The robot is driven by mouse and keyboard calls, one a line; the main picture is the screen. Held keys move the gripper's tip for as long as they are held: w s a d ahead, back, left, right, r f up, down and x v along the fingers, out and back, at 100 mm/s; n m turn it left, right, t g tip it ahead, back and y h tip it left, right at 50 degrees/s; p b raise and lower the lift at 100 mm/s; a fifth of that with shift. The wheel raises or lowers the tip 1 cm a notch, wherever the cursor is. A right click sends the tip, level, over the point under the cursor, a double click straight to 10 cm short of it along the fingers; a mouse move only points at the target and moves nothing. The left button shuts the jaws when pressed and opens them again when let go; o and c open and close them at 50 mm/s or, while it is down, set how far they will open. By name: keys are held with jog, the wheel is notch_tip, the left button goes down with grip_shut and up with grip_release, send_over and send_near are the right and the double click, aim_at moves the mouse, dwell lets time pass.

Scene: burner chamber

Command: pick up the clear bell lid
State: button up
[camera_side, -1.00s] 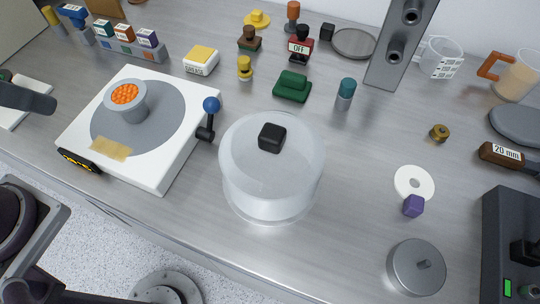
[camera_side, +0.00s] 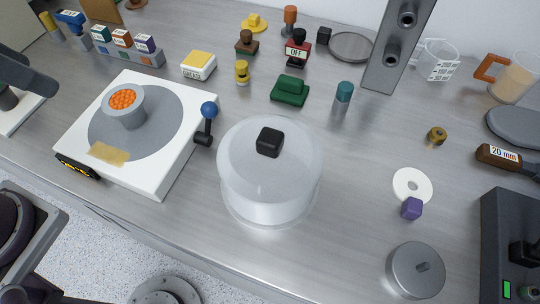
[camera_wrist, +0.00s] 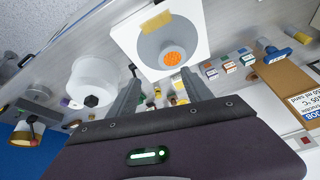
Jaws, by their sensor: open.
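The clear bell lid (camera_side: 268,180) is a wide frosted dome with a black square knob (camera_side: 269,142) on top. It stands upright on the grey bench, right of the white burner plate. In the wrist view the bell lid (camera_wrist: 85,75) is at the left with its dark knob (camera_wrist: 91,101) facing the camera. My gripper (camera_wrist: 161,76) is open and empty, its two fingers apart, pointing toward the burner plate side. The lid lies left of the fingers, apart from them. In the side view the fingertips cannot be made out.
The white burner plate (camera_side: 165,165) holds a grey cup of orange beads (camera_side: 127,107). A blue-knobbed lever (camera_side: 208,111) stands close to the lid's left. Green block (camera_side: 290,90) and teal-capped vial (camera_side: 343,97) stand behind it. Bench right of the lid is clear up to a white ring (camera_side: 412,185).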

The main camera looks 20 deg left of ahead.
jog(key=w+d+r+m+g, duration=0.1)
jog(key=w+d+m+g, duration=0.1)
jog(key=w+d+m, duration=0.75)
jog(key=m+g+h, duration=0.1)
jog(key=m+g, duration=0.2)
jog(key=m, duration=0.3)
send_over(269, 136)
jog(key=shift+n, duration=0.25)
jog(key=f, duration=0.4)
jog(key=a+f, duration=0.1)
jog(key=f, duration=0.1)
jog(key=shift+s, duration=0.15)
jog(key=f, duration=0.5)
jog(key=d+f, duration=0.1)
jog(key=f, duration=0.1)
jog(key=shift+w+f, duration=0.2)
jog(key=shift+f, duration=0.05)
grip_shut()
jog(key=shift+r, duration=0.1)
